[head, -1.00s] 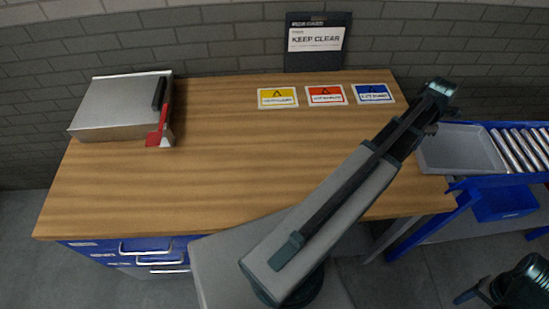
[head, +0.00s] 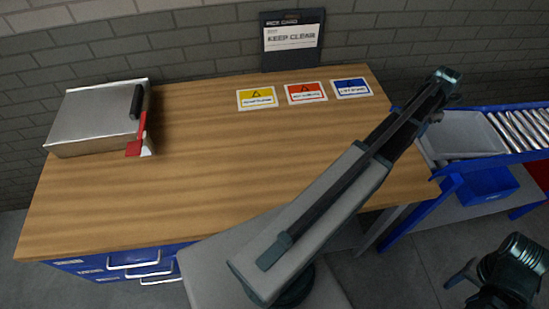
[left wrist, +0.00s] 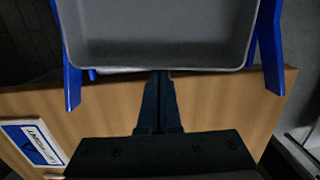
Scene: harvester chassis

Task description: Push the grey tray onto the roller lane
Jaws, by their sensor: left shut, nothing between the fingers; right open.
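The grey tray (head: 465,136) is shallow and empty, at the near end of the roller lane (head: 528,127) on the right of the head view. Its right part appears to overlap the first rollers. The tray also fills the top of the left wrist view (left wrist: 160,30). My left gripper (left wrist: 160,76) is shut and empty, its fingertips at the tray's near wall; whether they touch is unclear. In the head view my left arm hides most of this gripper. My right gripper (head: 462,287) is open and empty, low at the right, apart from the tray.
A wooden table (head: 230,165) lies left of the lane. A blue bin (head: 487,185) is under the lane.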

